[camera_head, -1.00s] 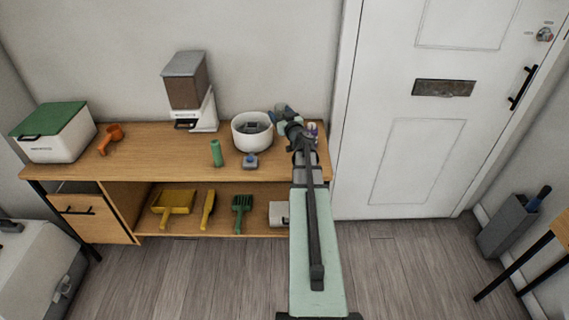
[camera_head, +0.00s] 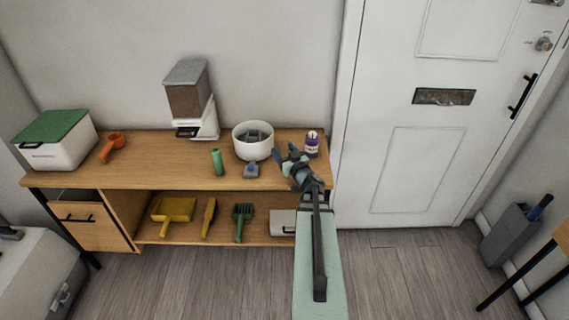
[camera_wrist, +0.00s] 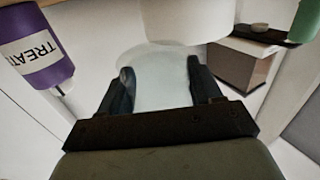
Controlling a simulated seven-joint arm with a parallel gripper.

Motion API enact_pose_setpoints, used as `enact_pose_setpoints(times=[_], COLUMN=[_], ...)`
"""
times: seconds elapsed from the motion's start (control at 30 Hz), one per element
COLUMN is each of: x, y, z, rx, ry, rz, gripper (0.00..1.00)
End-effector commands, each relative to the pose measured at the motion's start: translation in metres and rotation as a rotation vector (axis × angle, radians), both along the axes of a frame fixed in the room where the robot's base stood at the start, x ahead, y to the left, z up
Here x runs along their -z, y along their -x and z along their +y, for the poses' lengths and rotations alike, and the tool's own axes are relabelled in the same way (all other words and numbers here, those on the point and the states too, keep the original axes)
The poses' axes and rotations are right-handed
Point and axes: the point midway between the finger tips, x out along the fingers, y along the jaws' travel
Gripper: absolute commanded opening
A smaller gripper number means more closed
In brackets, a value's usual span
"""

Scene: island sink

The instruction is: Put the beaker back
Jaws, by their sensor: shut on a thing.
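My gripper (camera_head: 285,157) is over the right part of the wooden bench top, just right of the small grey-blue item in the head view. In the wrist view my gripper (camera_wrist: 161,84) is shut on a pale, see-through beaker (camera_wrist: 160,72), which sits between the two dark fingers. The beaker is hard to make out in the head view, small against the gripper. I cannot tell whether it touches the bench top.
A white bowl (camera_head: 253,141) stands behind left of my gripper, a purple bottle (camera_head: 312,147) behind right. A small grey-blue item (camera_head: 251,170), a green cylinder (camera_head: 217,162) and a dispenser (camera_head: 188,95) stand further left. The bench top (camera_head: 150,170) is clear at left centre.

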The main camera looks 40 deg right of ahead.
Motion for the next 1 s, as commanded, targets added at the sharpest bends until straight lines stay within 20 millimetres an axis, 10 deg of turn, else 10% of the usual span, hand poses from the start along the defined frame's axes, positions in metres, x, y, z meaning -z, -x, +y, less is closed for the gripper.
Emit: enact_pose_setpoints(times=[1.0], x=[0.051], y=[0.0], z=[0.0], rx=[0.0], ry=[0.001], rz=[0.0], gripper=[0.32])
